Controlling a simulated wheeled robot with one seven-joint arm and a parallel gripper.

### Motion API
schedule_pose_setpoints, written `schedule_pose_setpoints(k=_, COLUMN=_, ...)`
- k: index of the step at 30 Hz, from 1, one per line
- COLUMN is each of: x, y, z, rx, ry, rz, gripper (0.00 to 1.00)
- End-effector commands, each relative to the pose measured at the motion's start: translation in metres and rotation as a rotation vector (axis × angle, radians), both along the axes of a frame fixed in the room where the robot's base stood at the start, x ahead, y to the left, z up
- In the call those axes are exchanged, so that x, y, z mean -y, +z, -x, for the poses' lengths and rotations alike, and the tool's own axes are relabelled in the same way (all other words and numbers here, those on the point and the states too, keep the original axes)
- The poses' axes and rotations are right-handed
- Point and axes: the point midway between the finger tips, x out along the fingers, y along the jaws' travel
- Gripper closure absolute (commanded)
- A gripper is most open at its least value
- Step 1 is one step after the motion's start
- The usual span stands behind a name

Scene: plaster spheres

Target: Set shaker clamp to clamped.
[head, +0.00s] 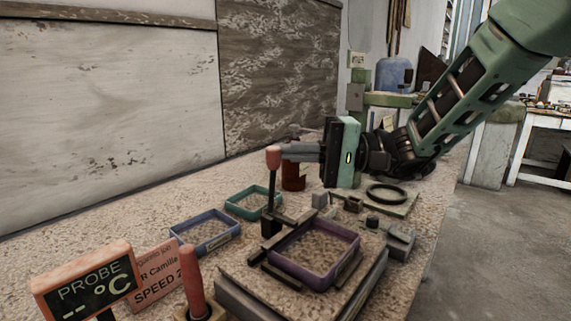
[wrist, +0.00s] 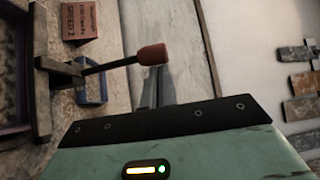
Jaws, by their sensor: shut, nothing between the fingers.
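The shaker (head: 245,299) is a low platform at the front of the bench, with a purple frame (head: 347,270) on its top. The clamp lever (head: 272,190) stands nearly upright at the platform's far left side, with a red-orange knob on top. In the wrist view the lever (wrist: 108,66) runs from a dark bar to its knob. My gripper (head: 287,151) is shut and empty, its fingertips right by the knob in the head view. In the wrist view the fingers (wrist: 157,85) lie just behind or beside the knob; I cannot tell whether they touch it.
A blue frame (head: 187,240) and a teal frame (head: 236,210) lie behind the shaker. A probe display (head: 88,281), a reddish sign (head: 158,273) and a red handle (head: 192,281) stand at front left. A red-brown container (head: 293,179) stands below my gripper. A black ring (head: 371,195) lies right.

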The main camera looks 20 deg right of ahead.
Motion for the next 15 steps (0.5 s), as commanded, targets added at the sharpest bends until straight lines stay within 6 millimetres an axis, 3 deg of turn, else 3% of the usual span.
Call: schedule_pose_setpoints(k=15, x=-0.0033, y=-0.0022, z=0.0095, rx=-0.007, ry=0.026, rz=0.0, gripper=1.0)
